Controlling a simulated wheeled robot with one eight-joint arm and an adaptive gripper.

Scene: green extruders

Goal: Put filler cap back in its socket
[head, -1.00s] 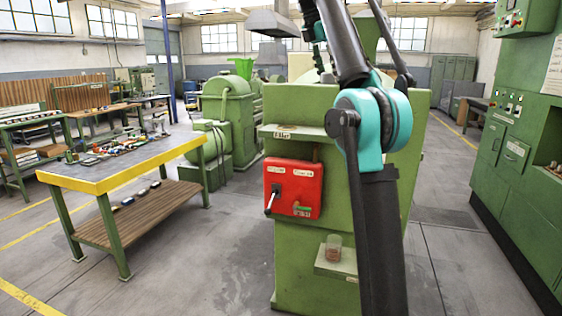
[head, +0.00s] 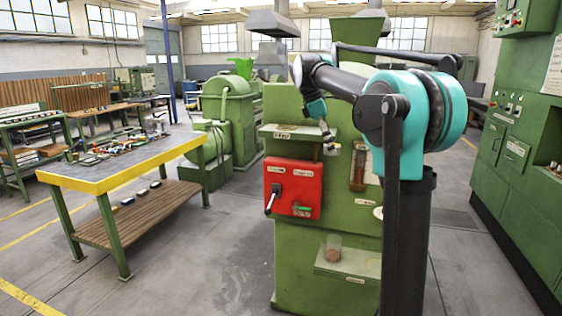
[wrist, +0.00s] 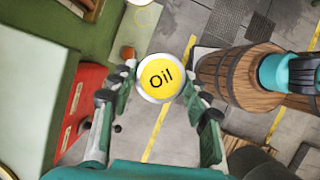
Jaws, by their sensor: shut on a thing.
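The filler cap (wrist: 161,78) is a round yellow disc with a pale rim, marked "Oil". In the wrist view it sits between the fingertips of my gripper (wrist: 158,86), which is shut on it, with its marked face toward the camera. In the head view my gripper (head: 327,138) is small, in front of the green machine (head: 300,240), above and right of its red box. The cap (head: 331,150) shows there as a pale spot at the fingertips. I cannot make out the socket for certain; a pale round part (head: 378,212) on the machine is partly hidden by my arm.
The red switch box (head: 293,189) with a lever sticks out of the machine's front. A workbench (head: 110,178) with loose items is at left, a green cabinet (head: 510,150) at right. A wooden barrel (wrist: 225,78) shows in the wrist view.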

